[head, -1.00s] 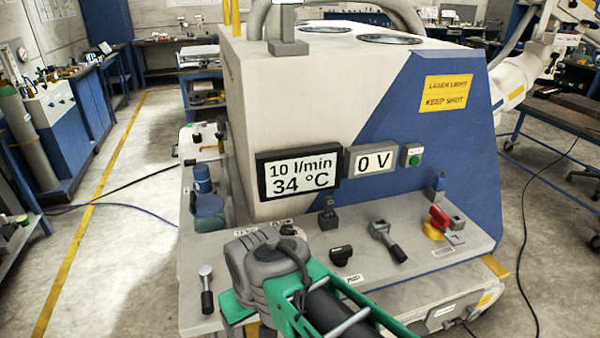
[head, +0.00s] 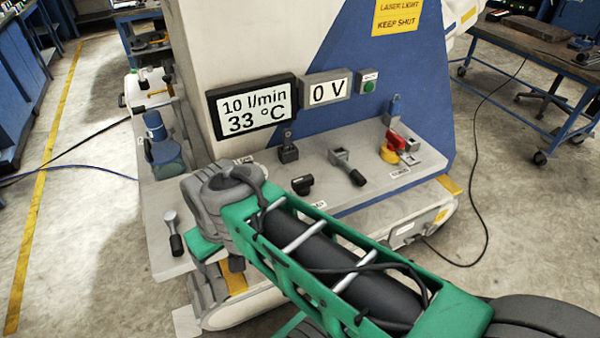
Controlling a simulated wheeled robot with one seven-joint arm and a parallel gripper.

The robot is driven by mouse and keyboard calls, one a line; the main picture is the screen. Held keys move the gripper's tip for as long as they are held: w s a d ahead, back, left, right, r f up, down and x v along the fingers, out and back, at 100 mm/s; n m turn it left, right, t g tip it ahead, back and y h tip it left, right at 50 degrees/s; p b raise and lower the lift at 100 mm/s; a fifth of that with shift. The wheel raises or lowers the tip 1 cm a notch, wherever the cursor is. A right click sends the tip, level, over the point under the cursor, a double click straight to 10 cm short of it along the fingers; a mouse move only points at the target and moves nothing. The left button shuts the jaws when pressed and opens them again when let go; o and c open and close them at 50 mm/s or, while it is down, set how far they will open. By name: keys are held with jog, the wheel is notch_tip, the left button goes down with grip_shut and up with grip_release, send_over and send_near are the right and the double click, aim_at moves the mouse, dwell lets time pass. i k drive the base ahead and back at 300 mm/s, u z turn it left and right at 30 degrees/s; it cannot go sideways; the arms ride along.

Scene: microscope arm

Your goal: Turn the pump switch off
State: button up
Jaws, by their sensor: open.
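The light grey control shelf (head: 330,200) of the machine carries several switches. A black knob (head: 302,185) sits near its middle, and a grey lever with a black handle (head: 350,170) lies right of it. A small dark upright switch (head: 288,150) stands behind the knob. Another lever with a black handle (head: 174,235) is at the left front. A red and yellow switch (head: 394,148) is at the right. I cannot read which is the pump switch. My green and grey arm crosses the front of the shelf and hides part of it. My gripper's fingers do not show.
A display (head: 250,108) reads 10 l/min and 33 °C. A second display (head: 327,91) reads 0 V, beside a green button (head: 369,85). A blue valve-like part (head: 160,145) stands at the left. A black cable (head: 480,180) lies on the floor right.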

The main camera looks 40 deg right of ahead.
aim_at(302, 185)
jog(key=u, duration=2.95)
jog(key=k, duration=0.5)
jog(key=z, duration=1.4)
